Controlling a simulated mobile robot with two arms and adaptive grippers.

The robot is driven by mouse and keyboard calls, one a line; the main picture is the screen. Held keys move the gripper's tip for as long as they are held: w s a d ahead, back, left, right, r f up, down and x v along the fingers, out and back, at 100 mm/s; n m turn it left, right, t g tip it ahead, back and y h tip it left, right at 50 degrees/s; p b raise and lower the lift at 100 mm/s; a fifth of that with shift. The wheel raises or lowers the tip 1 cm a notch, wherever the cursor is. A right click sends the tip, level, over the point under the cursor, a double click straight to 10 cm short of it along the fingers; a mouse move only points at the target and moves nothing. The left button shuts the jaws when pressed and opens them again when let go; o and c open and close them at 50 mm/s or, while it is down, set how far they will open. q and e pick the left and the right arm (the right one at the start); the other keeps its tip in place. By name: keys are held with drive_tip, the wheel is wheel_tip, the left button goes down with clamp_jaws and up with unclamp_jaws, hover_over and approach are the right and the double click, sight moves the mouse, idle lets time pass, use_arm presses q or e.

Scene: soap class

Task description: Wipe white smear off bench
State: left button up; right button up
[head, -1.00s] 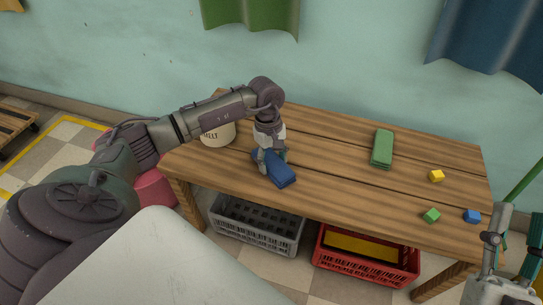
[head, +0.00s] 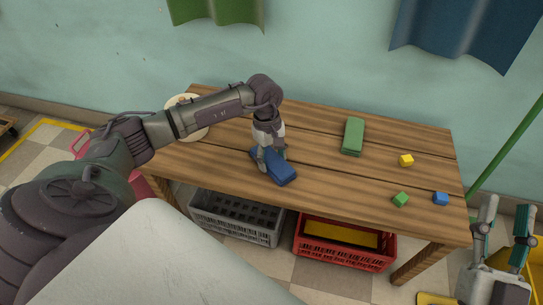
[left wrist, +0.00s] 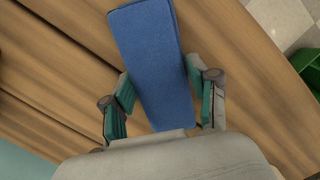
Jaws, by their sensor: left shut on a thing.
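My left gripper (head: 272,160) is shut on a blue sponge-like block (head: 284,172) at the front middle of the wooden bench (head: 325,185). The block lies flat and seems to touch the bench top. In the left wrist view the blue block (left wrist: 150,50) runs between the two fingers of the gripper (left wrist: 160,95), and bare planks show around it. I see no white smear in either view; the block, gripper or arm may hide it. My right gripper (head: 507,212) is open and empty, off the bench's right end.
A green block (head: 352,137) lies toward the back right. Yellow (head: 406,160), green (head: 400,199) and blue (head: 440,199) cubes sit at the right end. A pale tub (head: 180,104) stands back left, partly behind my arm. Grey (head: 238,232) and red (head: 340,256) crates are underneath.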

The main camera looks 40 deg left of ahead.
use_arm(q)
drive_tip(key=shift+s+a+r+p, duration=0.1)
drive_tip(key=shift+r+p, duration=0.05)
drive_tip(key=shift+r, duration=0.4)
drive_tip(key=shift+a+r+p, duration=0.1)
drive_tip(key=shift+r+p, duration=0.05)
drive_tip(key=shift+r, duration=0.35)
drive_tip(key=shift+r+p, duration=0.4)
drive_tip(key=shift+r, duration=0.15)
drive_tip(key=shift+r+p, duration=0.45)
drive_tip(key=shift+r, duration=0.25)
drive_tip(key=shift+r+p, duration=0.3)
drive_tip(key=shift+r, duration=0.1)
drive_tip(key=shift+r+p, duration=0.3)
drive_tip(key=shift+r, duration=0.15)
drive_tip(key=shift+r+p, duration=0.35)
drive_tip(key=shift+r, duration=0.5)
use_arm(e)
drive_tip(key=s+d+f+g+h, duration=0.1)
drive_tip(key=s+f+g+h, duration=0.1)
drive_tip(key=f+g, duration=0.4)
drive_tip(key=s+d+f+g+h, duration=0.2)
drive_tip(key=f+g, duration=0.4)
drive_tip(key=f, duration=0.6)
drive_tip(key=shift+m+h, duration=0.3)
drive_tip(key=shift+m, duration=0.1)
